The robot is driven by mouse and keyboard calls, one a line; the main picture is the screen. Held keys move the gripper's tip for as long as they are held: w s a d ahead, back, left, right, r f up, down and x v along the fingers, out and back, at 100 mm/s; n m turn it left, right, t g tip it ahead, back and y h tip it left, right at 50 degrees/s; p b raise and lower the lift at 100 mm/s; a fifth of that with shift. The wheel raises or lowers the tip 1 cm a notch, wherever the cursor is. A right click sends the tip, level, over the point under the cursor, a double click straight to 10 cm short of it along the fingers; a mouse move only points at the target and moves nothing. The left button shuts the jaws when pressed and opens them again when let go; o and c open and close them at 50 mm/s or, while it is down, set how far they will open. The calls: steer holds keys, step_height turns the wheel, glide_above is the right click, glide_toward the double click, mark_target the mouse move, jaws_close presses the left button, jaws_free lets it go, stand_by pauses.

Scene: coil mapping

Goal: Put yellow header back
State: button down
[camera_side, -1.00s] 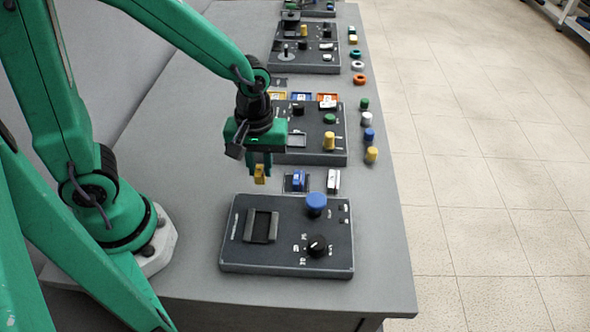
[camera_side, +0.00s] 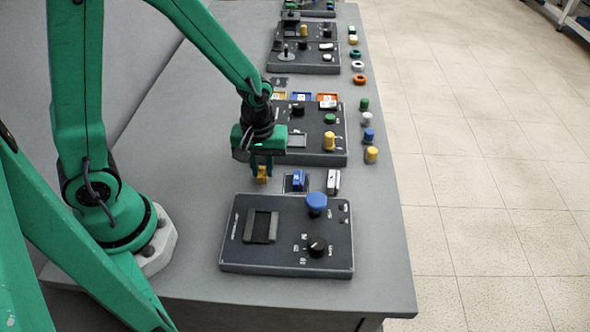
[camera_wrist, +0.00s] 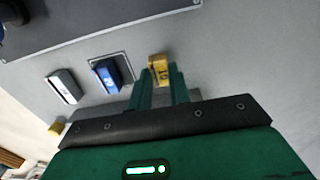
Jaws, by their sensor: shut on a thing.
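The yellow header (camera_side: 262,174) is a small yellow block with dark marks on its face. It also shows in the wrist view (camera_wrist: 158,68). My gripper (camera_side: 261,168) is shut on it, with a green finger on each side in the wrist view (camera_wrist: 159,82). The header is low, close to the grey bench top, left of the blue header (camera_side: 298,180). Whether it touches the bench I cannot tell. The blue header sits in a dark outlined slot, also seen in the wrist view (camera_wrist: 107,75). A white header (camera_side: 333,182) stands right of the blue one.
A dark panel (camera_side: 240,258) with a blue knob (camera_side: 316,204) and a black dial (camera_side: 317,246) lies in front. Another panel (camera_side: 318,155) with a yellow knob (camera_side: 329,141) lies behind. Colored caps line the bench's right edge. Orange, blue and yellow trays sit farther back.

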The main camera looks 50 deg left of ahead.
mark_target(263, 172)
steer(key=shift+f, duration=0.7)
steer(key=shift+f, duration=0.1)
steer(key=c, duration=1.3)
jaws_free()
step_height(263, 172, up, 12)
